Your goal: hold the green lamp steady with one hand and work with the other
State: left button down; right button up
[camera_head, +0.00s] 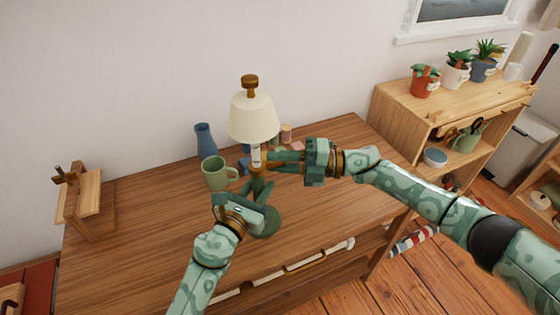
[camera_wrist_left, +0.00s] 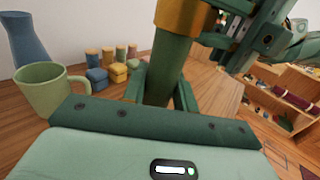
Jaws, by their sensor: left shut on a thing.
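The green lamp stands upright on the wooden dresser, with a round green base (camera_head: 264,222), a cream shade (camera_head: 253,118) with a brown knob on top, and a white piece under the shade. Its green stem (camera_wrist_left: 165,70) and a brass collar show in the left wrist view. My left gripper (camera_head: 258,190) is shut on the stem, below the collar. My right gripper (camera_head: 272,161) reaches in from the right at the height of the collar, just under the shade. Its fingertips are at or beside the lamp; whether they grip it is unclear.
A green mug (camera_head: 215,172) and a blue vase (camera_head: 205,139) stand left of the lamp. Small coloured pots (camera_wrist_left: 108,62) stand behind it. A wooden stand (camera_head: 85,199) is at the dresser's left end. A shelf with potted plants (camera_head: 424,83) is at the right.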

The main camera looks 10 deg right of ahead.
jog(key=o, duration=0.4)
jog(key=d, duration=0.4)
jog(key=s+d, duration=0.1)
jog(key=d, duration=0.7)
jog(key=shift+s, duration=0.35)
pick_arm(q)
jog(key=c, duration=1)
grip_release()
